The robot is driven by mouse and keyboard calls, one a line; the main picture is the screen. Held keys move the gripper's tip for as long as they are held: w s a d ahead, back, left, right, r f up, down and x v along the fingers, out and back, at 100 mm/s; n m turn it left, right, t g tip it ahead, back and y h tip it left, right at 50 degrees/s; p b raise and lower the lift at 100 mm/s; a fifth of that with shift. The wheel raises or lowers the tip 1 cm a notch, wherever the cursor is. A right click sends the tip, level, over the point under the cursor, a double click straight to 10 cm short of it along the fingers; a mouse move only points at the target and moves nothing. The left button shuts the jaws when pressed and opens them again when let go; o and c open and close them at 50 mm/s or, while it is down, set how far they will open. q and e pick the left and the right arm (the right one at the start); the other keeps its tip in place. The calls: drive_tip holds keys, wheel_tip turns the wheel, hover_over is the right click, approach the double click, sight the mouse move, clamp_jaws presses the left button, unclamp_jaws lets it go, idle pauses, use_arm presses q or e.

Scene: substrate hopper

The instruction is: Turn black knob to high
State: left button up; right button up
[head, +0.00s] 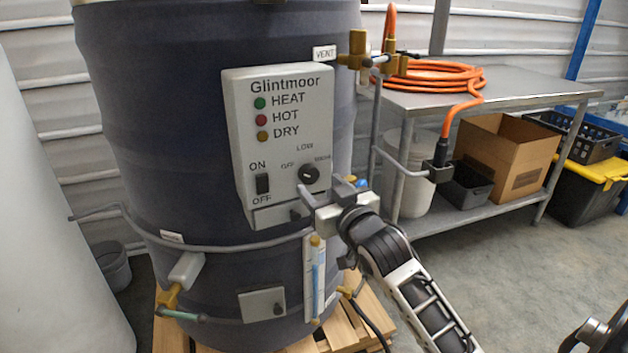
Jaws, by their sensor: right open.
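The black knob (309,174) is on the lower right of the light grey control panel (282,150), which is fixed to the dark drum-shaped hopper (160,130). The labels OFF, LOW and a small, blurred one at the right surround the knob. Its pale mark seems to point left, toward OFF, but it is small. My right gripper (308,200) is open, just below the knob and in front of the panel's lower right corner. I see nothing between its fingers, and I cannot tell whether a finger touches the panel.
A black ON/OFF switch (262,184) sits left of the knob. A brass valve (358,50) and grey pipe stand right of the panel. A sight tube (317,280) is below it. A metal table (520,100) with an orange hose (430,76) stands at the right.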

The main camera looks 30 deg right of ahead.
sight(311, 177)
drive_tip(key=shift+w+d, duration=0.15)
drive_tip(key=shift+w, duration=0.9)
drive_tip(key=shift+w+d, duration=0.15)
drive_tip(key=shift+w, duration=0.9)
drive_tip(key=c, duration=1)
